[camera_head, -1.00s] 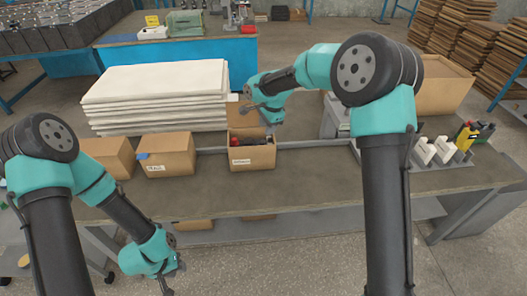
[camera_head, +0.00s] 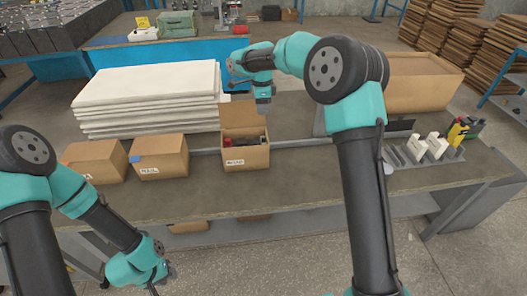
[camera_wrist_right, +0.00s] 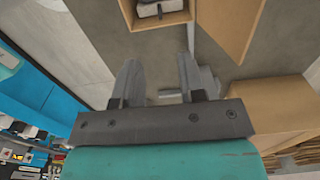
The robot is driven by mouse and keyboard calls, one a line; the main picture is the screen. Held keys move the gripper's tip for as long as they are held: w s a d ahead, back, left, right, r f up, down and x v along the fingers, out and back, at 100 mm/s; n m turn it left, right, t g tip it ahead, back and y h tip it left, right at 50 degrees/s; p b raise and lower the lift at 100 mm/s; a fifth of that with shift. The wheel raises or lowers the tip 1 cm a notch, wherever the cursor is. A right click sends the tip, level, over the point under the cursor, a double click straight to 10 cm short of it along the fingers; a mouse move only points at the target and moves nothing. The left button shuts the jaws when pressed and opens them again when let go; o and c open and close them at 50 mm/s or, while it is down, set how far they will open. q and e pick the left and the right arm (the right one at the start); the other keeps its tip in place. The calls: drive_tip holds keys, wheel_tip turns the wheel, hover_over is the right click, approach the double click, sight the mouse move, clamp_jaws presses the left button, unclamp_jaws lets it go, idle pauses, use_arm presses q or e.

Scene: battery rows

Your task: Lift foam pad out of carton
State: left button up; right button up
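A small open carton (camera_head: 246,157) stands near the middle of the bench with its back flap up. Dark and red items (camera_head: 248,136) show inside it; I cannot make out a foam pad there. My right gripper (camera_head: 263,97) hangs behind and above this carton, clear of it. In the right wrist view its two fingers (camera_wrist_right: 160,72) are apart with nothing held between them, and part of a carton (camera_wrist_right: 160,20) shows at the top. My left gripper (camera_head: 154,288) is low at the bottom edge, in front of the bench; its fingers are too small to read.
Two closed cartons (camera_head: 158,158) (camera_head: 94,162) stand to the left. A stack of white sheets (camera_head: 148,84) lies behind them. A large carton (camera_head: 425,80) and a grey rack with white pieces (camera_head: 425,155) are at the right. The bench front (camera_head: 310,193) is clear.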

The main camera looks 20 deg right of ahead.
wheel_tip(320, 180, down, 10)
drive_tip(key=shift+f, duration=0.1)
idle(0.4)
